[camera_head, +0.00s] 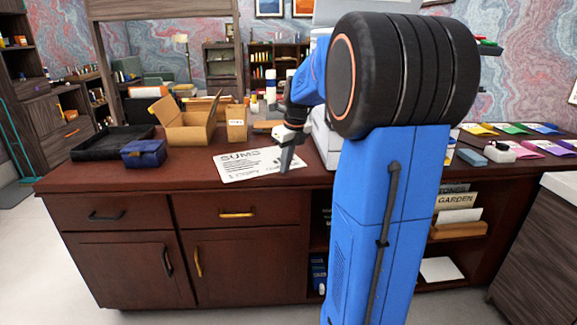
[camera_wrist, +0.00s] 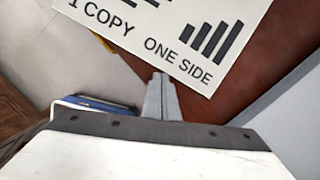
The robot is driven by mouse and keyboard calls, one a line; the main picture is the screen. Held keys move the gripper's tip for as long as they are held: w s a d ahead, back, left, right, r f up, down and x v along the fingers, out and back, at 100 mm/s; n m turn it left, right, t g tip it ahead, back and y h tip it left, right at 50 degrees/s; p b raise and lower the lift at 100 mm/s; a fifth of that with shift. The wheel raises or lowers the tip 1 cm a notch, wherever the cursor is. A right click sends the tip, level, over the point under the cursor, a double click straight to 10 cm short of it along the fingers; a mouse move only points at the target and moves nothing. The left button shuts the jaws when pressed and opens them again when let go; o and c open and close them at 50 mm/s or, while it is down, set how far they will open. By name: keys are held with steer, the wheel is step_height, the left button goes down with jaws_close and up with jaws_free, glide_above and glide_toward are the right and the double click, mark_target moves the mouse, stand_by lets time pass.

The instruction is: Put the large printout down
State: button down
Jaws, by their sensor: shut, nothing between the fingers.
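The large printout (camera_head: 247,164), a white sheet with black "SUMS" lettering, lies flat on the dark red-brown desk top (camera_head: 195,178), near its front edge. In the wrist view its near part (camera_wrist: 130,22) shows "1 COPY", "ONE SIDE" and a bar graphic. My gripper (camera_head: 286,163) points down at the right end of the sheet in the head view. In the wrist view its fingers (camera_wrist: 161,80) are together, with no paper between them, just beside the sheet's edge. I cannot tell whether the fingertips touch the sheet or the desk.
A blue box (camera_head: 143,153), a black tray (camera_head: 105,145) and an open cardboard box (camera_head: 187,125) stand left of the printout. A small brown carton (camera_head: 236,122) stands behind it. Colored sheets (camera_head: 510,128) lie at the far right. The desk's front left is bare.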

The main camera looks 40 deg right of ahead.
mark_target(273, 167)
steer(key=w, duration=0.5)
steer(key=shift+w+a, duration=0.3)
steer(key=shift+a, duration=0.05)
steer(key=shift+s, duration=0.15)
